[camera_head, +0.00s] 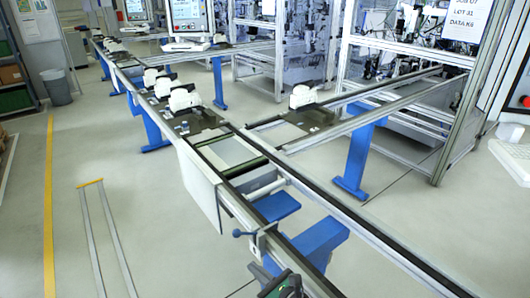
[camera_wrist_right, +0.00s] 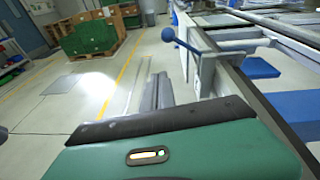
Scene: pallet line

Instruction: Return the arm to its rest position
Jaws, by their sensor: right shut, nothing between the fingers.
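My right gripper (camera_head: 284,284) shows only in part at the bottom edge of the head view, as a dark and green shape beside the conveyor rail. It is shut and empty. In the right wrist view, its green housing with a small lit indicator and dark front edge fills the lower part. My left gripper is in neither view.
The conveyor rail (camera_head: 345,222) runs close to my right gripper, with a blue-knobbed lever (camera_head: 247,234) on its side. Pallets with white parts (camera_head: 185,98) stand further along. A framed machine (camera_head: 452,125) is at right. The floor (camera_head: 150,235) at left is mostly clear.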

